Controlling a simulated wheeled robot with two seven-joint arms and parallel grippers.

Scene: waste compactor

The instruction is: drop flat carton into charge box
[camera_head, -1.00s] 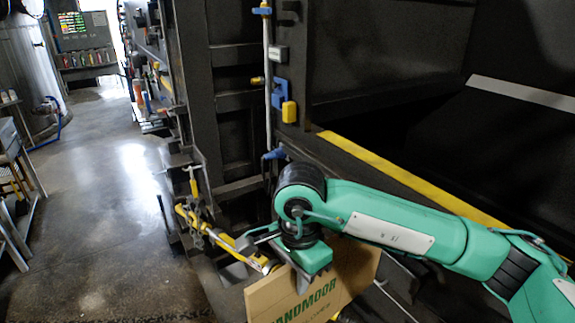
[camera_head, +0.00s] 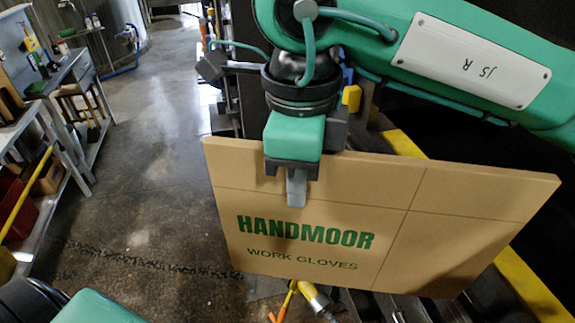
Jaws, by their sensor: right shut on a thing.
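The flat carton (camera_head: 400,215) is a tan board with green "HANDMOOR WORK GLOVES" print. It hangs upright, broad face toward me, in the middle of the head view. My right gripper (camera_head: 297,182) is shut on its top edge, left of its middle; one finger shows on the near face. The charge box cannot be made out for certain; a dark machine with a yellow-striped edge (camera_head: 530,285) lies behind and right of the carton, partly hidden by it. A green part of my left arm shows at the bottom left; its gripper is out of view.
A metal workbench (camera_head: 70,75) with tools and bottles stands along the left. A red bin (camera_head: 18,215) sits under it. A yellow-handled tool (camera_head: 312,297) shows below the carton. The concrete floor (camera_head: 150,190) between bench and machine is open.

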